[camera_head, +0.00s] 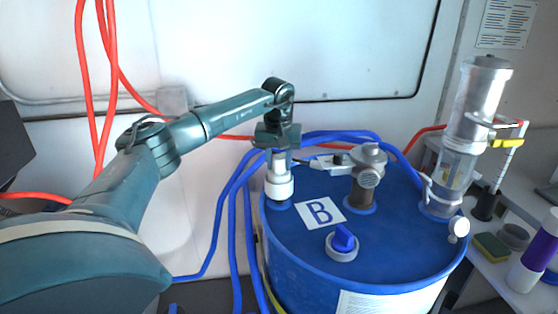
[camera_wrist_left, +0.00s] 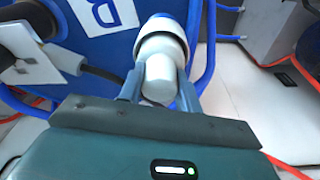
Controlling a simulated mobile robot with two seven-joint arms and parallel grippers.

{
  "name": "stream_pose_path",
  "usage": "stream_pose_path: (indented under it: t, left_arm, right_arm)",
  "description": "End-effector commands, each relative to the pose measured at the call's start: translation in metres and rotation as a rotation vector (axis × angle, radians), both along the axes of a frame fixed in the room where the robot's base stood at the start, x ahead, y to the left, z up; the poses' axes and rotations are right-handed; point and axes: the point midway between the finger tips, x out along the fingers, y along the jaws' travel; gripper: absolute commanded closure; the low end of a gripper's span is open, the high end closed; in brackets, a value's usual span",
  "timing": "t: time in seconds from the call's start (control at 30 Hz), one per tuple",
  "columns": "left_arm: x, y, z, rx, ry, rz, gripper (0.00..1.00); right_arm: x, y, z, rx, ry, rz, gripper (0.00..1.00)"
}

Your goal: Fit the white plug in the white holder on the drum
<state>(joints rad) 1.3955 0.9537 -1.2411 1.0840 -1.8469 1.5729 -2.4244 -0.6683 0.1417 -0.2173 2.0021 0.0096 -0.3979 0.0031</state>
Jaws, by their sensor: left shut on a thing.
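My left gripper (camera_head: 278,155) points down over the back left of the blue drum (camera_head: 400,245) and is shut on the white plug (camera_head: 279,171). The plug also shows in the left wrist view (camera_wrist_left: 159,82), between the two fingers. Directly below it, in line with it, is a wider white collar (camera_head: 279,188), which looks like the holder, above a blue base on the drum top. The collar shows beyond the plug in the left wrist view (camera_wrist_left: 161,45). Plug and collar look touching; I cannot tell how deep the plug sits. My right gripper is not in view.
A grey valve fitting (camera_head: 368,168) stands right of the plug. Blue hoses (camera_head: 231,210) run close by on the left.

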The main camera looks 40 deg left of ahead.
Motion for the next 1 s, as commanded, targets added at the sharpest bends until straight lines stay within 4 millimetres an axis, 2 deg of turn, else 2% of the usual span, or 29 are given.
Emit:
stream_pose_path:
  t: [0.5, 0.53, 0.63, 0.87, 1.0]
  left_arm:
    - [0.000, 0.000, -0.010, 0.000, 0.000, 0.000, 0.91]
    - [0.000, 0.000, -0.011, 0.000, 0.000, 0.000, 0.66]
    - [0.000, 0.000, -0.010, 0.000, 0.000, 0.000, 0.57]
    - [0.000, 0.000, -0.010, 0.000, 0.001, 0.000, 0.57]
    - [-0.001, -0.001, 0.000, 0.000, -0.001, 0.000, 0.57]
  right_arm:
    - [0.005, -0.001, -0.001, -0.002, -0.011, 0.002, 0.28]
    - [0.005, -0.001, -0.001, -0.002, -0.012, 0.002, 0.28]
    - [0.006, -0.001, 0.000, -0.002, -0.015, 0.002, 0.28]
    - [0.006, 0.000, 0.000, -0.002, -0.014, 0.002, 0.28]
    - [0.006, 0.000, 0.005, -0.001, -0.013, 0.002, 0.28]
